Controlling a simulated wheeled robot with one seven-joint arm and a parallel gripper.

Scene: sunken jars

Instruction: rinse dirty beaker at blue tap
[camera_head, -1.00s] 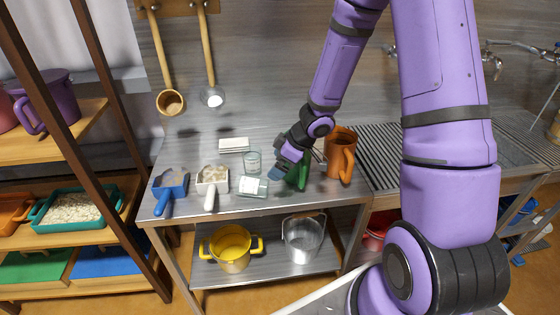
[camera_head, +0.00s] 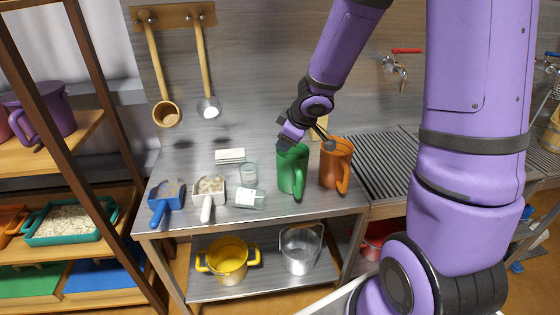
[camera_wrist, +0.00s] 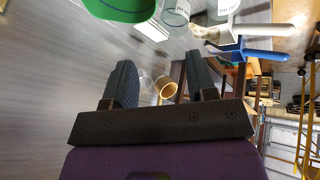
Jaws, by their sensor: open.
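A clear glass beaker (camera_head: 248,174) stands upright on the steel worktop (camera_head: 190,222). A clear labelled glass vessel (camera_head: 250,199) lies on its side just in front of it. I cannot tell which one is dirty. My gripper (camera_head: 290,138) is over the rim of a green jug (camera_head: 291,172), apart from both glasses. In the wrist view its two dark fingers (camera_wrist: 161,72) are spread with nothing between them. Both glasses show at the top there, beyond the fingers. A blue-handled tap (camera_head: 552,56) is at the right edge, partly cut off.
An orange jug (camera_head: 336,166) stands right of the green one. A blue scoop (camera_head: 166,200) and a white scoop (camera_head: 208,196) are at left. A red-handled tap (camera_head: 402,60) is on the wall above a ribbed drainboard (camera_head: 385,160).

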